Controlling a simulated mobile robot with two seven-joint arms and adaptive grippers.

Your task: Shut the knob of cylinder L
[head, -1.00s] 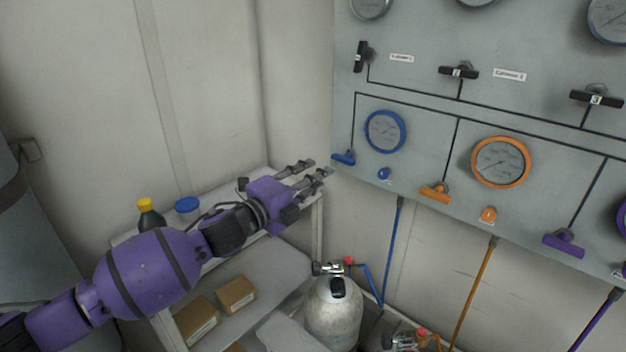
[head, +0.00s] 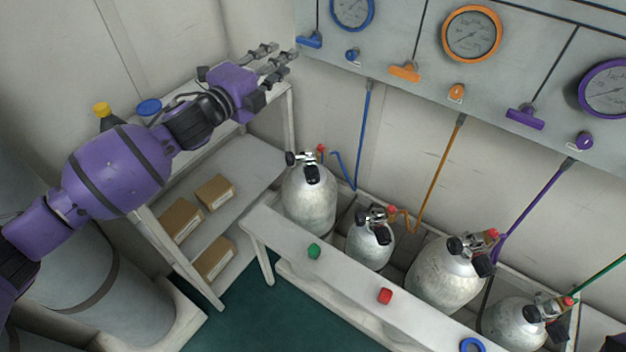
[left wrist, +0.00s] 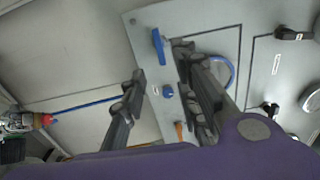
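Several pale grey cylinders stand in a rack below the panel; I can read no letter on them, so I cannot tell which is cylinder L. The leftmost cylinder (head: 310,203) has a valve with a black knob (head: 290,158) at its left, and a red fitting on a blue hose. A second cylinder (head: 368,250), a third cylinder (head: 440,283) and a fourth cylinder (head: 512,326) stand to its right. My left gripper (head: 278,57) is open and empty, above and left of the leftmost cylinder. The left wrist view shows its fingers (left wrist: 165,88) apart before the panel. My right gripper is not in view.
The wall panel (head: 395,45) with gauges and coloured handles hangs above the cylinders. A shelf (head: 235,160) with boxes stands at left below my left arm. A bench board (head: 345,287) with a green cap and a red cap runs in front of the cylinders.

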